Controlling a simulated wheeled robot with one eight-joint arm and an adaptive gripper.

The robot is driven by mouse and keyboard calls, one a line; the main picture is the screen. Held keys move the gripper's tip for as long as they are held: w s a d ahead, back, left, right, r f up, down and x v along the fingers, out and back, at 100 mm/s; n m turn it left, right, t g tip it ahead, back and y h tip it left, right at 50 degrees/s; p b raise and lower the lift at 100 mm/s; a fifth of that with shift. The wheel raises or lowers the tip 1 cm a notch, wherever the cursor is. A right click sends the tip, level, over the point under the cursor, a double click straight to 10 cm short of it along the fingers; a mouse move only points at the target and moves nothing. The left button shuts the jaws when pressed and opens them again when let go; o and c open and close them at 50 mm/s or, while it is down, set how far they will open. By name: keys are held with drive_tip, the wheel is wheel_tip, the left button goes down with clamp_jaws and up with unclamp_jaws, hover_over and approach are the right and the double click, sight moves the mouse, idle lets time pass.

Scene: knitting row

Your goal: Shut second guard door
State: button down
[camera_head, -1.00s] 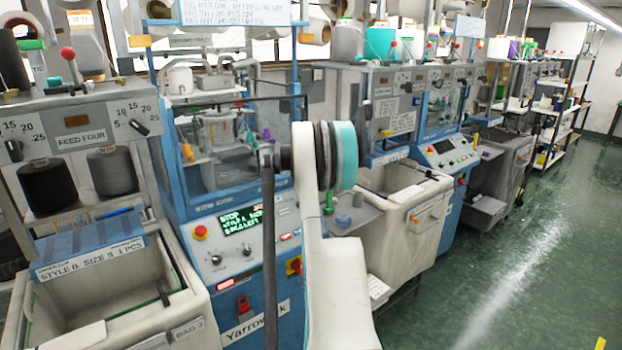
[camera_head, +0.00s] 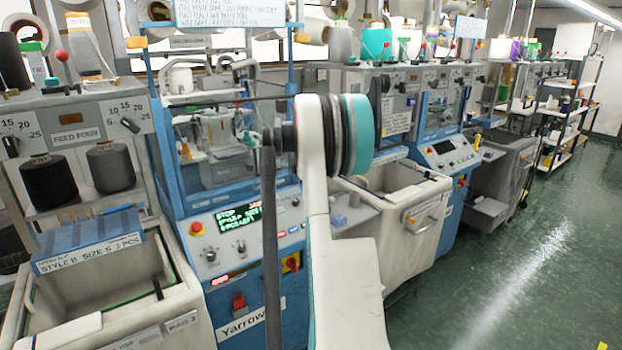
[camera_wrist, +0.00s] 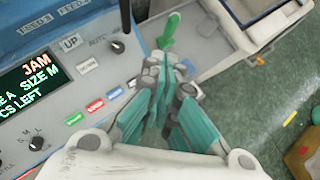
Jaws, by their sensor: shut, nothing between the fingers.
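A blue-framed knitting machine (camera_head: 172,190) stands in the middle of the head view, with its needle area visible inside the frame. A thin dark bar (camera_head: 222,101) crosses the front of that frame. I cannot tell whether this is a guard door edge, or how far any door stands open. A farther blue machine (camera_head: 447,152) stands to the right, its guard too small to judge. My gripper (camera_wrist: 168,88) shows in the wrist view, teal fingers together and empty, above the machine's ledge beside the control panel (camera_wrist: 75,85). In the head view my arm hides it.
The lit display (camera_head: 240,217) reads STOP and JAM. A pale bin (camera_head: 392,210) stands right of the near machine, another bin (camera_head: 165,318) at the left.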

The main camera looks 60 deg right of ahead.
wheel_tip(320, 180, up, 3)
drive_tip(key=s+a, duration=0.2)
drive_tip(key=w+a+f+m+t+b, duration=0.35)
drive_tip(key=f+m+t, duration=0.55)
drive_tip(key=m, duration=1)
drive_tip(key=s+d+m+t+h+b, duration=0.1)
drive_tip(key=s+m+t+h+b, duration=0.2)
drive_tip(key=m, duration=0.8)
drive_tip(key=w+d+g, duration=0.1)
drive_tip(key=w+d, duration=0.7)
drive_tip(key=w, duration=0.1)
drive_tip(key=shift+w+d+r, duration=0.2)
drive_tip(key=shift+r, duration=0.1)
